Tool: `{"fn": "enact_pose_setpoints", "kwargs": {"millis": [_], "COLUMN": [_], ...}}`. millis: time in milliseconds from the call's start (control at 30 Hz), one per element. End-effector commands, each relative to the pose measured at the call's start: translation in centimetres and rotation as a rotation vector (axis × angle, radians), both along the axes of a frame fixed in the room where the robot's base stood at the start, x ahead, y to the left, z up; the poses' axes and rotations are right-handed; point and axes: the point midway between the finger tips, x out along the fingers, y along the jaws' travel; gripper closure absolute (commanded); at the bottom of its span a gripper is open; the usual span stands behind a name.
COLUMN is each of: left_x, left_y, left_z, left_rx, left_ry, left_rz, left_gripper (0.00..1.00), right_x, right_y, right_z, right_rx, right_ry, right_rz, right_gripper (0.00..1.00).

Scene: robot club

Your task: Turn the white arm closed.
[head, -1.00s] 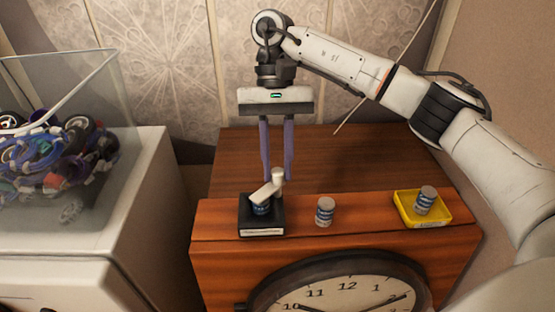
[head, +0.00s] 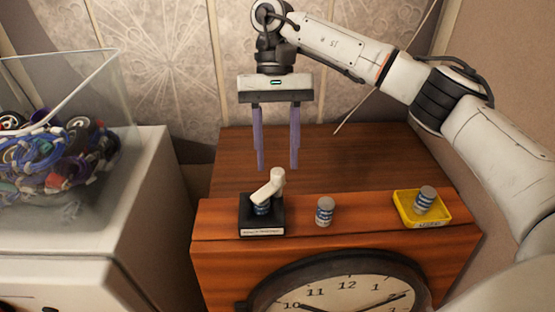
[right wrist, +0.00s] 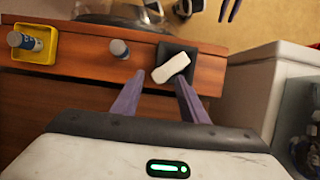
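A small black block (head: 262,224) with a white front label stands near the left front of the wooden cabinet top. Its white arm (head: 268,187) lies slanted above a blue-and-grey cylinder (head: 262,208), with its raised end up and right. The white arm also shows in the right wrist view (right wrist: 171,67). My right gripper (head: 277,168) hangs above and behind the block, fingers apart, empty and clear of the arm. In the right wrist view its fingers (right wrist: 158,90) point toward the block.
A similar cylinder (head: 325,212) stands right of the block. Another leans in a yellow tray (head: 408,216) farther right. A round clock (head: 340,290) is on the cabinet front. A clear bin of parts (head: 60,170) sits on the white cabinet (head: 150,200) at left.

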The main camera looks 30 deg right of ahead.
Motion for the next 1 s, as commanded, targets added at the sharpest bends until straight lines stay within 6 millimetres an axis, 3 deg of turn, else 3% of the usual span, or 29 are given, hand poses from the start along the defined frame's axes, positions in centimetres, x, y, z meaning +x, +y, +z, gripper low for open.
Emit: {"fn": "enact_pose_setpoints", "kwargs": {"millis": [33, 200, 400, 1000], "left_x": [0.1, -0.1, -0.4, -0.4], "left_y": [0.0, 0.4, 0.8, 0.6], "left_z": [0.6, 1.2, 1.6, 1.9], "left_rx": [-0.001, 0.000, 0.005, 0.002], "left_ry": [-0.003, 0.004, 0.010, 0.007], "left_rz": [0.001, 0.009, 0.016, 0.013], "left_gripper": [0.69, 0.69, 0.69, 0.69], "right_x": [0.5, 1.6, 2.6, 2.8], "right_y": [-0.1, -0.7, -1.1, -1.3], "right_z": [1.5, 4.7, 7.1, 7.5], "right_rx": [0.000, -0.002, -0.001, 0.001], "right_ry": [-0.005, -0.004, -0.002, -0.001], "right_rz": [-0.001, -0.002, -0.001, 0.001], "right_gripper": [0.60, 0.60, 0.60, 0.60]}}
